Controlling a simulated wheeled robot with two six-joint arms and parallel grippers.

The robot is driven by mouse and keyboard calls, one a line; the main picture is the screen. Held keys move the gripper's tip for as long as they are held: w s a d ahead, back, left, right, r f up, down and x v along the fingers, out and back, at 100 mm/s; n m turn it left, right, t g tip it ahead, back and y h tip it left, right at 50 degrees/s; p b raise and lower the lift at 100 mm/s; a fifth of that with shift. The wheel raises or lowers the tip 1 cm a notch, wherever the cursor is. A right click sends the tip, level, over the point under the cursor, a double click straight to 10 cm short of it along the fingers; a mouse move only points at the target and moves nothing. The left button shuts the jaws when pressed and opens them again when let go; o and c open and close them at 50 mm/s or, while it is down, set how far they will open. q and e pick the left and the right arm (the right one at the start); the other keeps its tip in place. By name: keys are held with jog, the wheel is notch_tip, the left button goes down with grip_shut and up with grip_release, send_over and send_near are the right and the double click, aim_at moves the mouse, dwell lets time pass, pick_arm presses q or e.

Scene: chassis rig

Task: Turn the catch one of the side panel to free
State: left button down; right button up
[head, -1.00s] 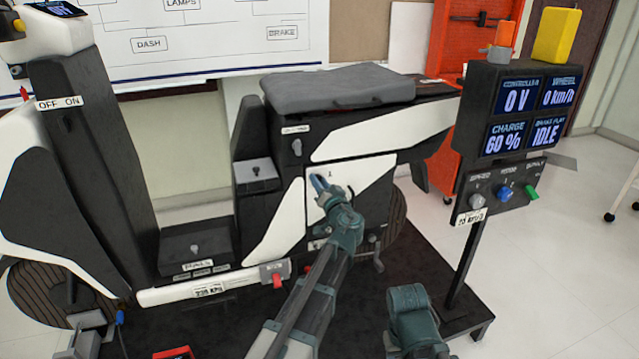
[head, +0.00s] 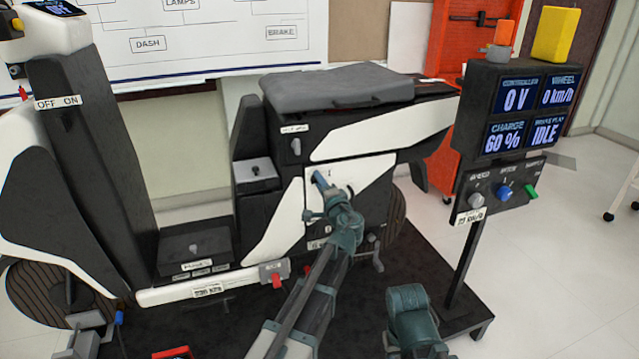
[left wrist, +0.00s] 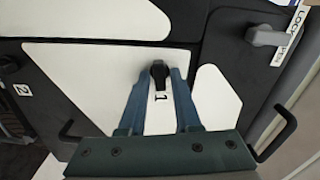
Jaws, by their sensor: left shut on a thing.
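The side panel (head: 376,184) is a white plate on the dark scooter body, and it also fills the middle of the left wrist view (left wrist: 80,75). Catch one (left wrist: 159,70) is a small black knob beside the printed "1" at the panel's edge. My left gripper (left wrist: 158,78) has its two blue fingers on either side of the knob, shut on it. In the head view my left gripper (head: 318,178) reaches the panel's upper left part and hides the knob. My right arm shows at the bottom of the head view, but its fingers are not visible.
A grey seat (head: 340,86) lies above the panel. A grey lock lever (left wrist: 265,37) is at the upper right of the left wrist view. A display post (head: 475,230) stands to the right. A second label, "2" (left wrist: 22,90), is at the panel's far left.

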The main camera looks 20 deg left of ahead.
pick_arm(q)
jog(key=shift+m, duration=0.8)
jog(key=c, duration=0.8)
grip_release()
jog(key=shift+f, duration=0.1)
jog(key=shift+c, duration=0.2)
jog(key=v, duration=1.3)
jog(key=shift+s+d, duration=0.3)
